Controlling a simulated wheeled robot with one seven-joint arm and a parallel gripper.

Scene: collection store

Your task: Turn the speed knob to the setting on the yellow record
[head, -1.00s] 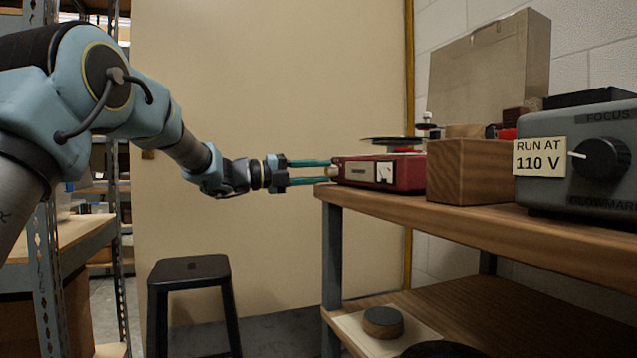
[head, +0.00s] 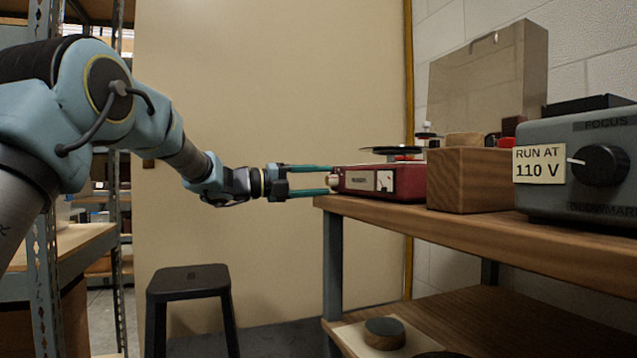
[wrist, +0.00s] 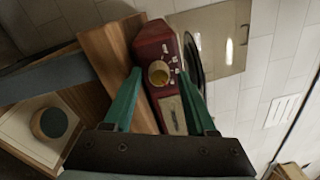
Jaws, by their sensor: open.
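The red record player (head: 385,181) stands at the left end of the wooden bench, with a dark record (head: 392,150) seen nearly edge-on on top. Its round cream knob (head: 333,181) is on the end facing my gripper (head: 331,180). In the wrist view the knob (wrist: 158,73) lies between the tips of my open green fingers (wrist: 159,76), with a gap visible on each side. Small pale marks sit around the knob, too small to read. The dark record (wrist: 193,58) shows partly behind the right finger. No yellow record can be made out.
A wooden box (head: 470,180) stands close to the right of the player, then a grey device (head: 585,190) with a black dial and a "RUN AT 110 V" note. A black stool (head: 188,280) stands below my arm.

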